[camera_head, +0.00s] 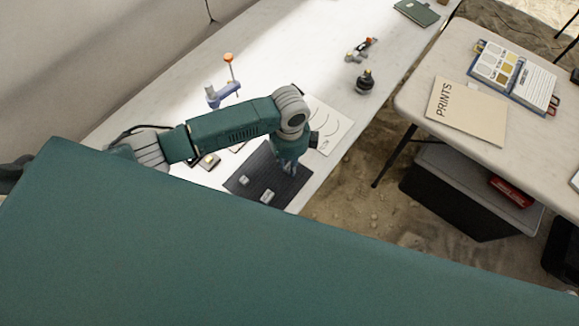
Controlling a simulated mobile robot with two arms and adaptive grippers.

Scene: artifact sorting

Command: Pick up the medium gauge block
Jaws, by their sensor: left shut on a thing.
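A dark mat (240,192) lies on the long white table. Two small pale grey blocks, one farther left (243,180) and one nearer the front (267,196), rest on it, apart from each other. My left gripper (291,171) points down over the right part of the mat. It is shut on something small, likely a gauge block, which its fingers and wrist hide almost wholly. I cannot tell its size or whether it touches the mat. My right gripper is not in view.
A white sheet with curved lines (335,128) lies beside my left wrist. A blue stand with an orange knob (222,94) and a dark round item (365,82) stand farther back. A second table at right holds a PRINTS folder (467,110).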

